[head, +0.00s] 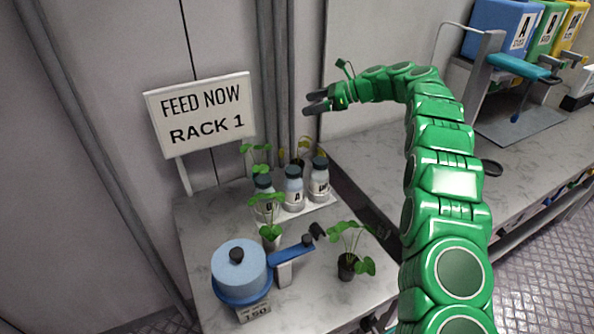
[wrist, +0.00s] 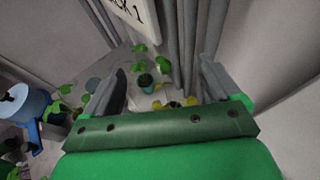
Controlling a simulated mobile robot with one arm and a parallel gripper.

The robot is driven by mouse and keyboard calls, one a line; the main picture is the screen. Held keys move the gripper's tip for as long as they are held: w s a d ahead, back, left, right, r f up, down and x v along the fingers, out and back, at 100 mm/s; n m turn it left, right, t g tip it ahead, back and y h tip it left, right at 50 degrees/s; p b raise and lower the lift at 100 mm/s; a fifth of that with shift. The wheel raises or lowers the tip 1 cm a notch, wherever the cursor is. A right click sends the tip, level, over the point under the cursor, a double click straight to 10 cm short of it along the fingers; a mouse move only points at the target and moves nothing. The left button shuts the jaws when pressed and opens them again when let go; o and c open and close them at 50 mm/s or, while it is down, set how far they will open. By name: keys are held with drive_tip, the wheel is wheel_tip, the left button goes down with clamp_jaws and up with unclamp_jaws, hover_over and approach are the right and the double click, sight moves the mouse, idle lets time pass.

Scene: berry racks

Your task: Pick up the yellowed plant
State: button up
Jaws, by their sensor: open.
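The yellowed plant (head: 305,147) stands at the back of the rack table, partly hidden behind the labelled bottles in the head view. In the wrist view its yellow leaves (wrist: 190,101) show low between my fingers, with its lower part hidden by my gripper's body. My gripper (head: 309,103) is open and empty, above the table's back edge and higher than the plant. In the wrist view the open fingers (wrist: 162,68) spread around a green plant (wrist: 141,58) in a pot, which lies farther off, apart from them.
Bottles (head: 293,190) with dark caps stand in front of the yellowed plant. Green plants (head: 267,208) (head: 349,245) and a blue lidded device (head: 240,270) stand nearer. A "FEED NOW RACK 1" sign (head: 203,112) and grey pipes (head: 275,80) rise behind. Another counter (head: 385,150) is right.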

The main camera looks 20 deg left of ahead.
wheel_tip(320, 180, down, 24)
drive_tip(key=shift+r, duration=0.2)
drive_tip(key=shift+s+a+f, duration=0.15)
drive_tip(key=shift+a, duration=0.55)
drive_tip(key=shift+x, duration=2.9)
drive_tip(key=c, duration=1.1)
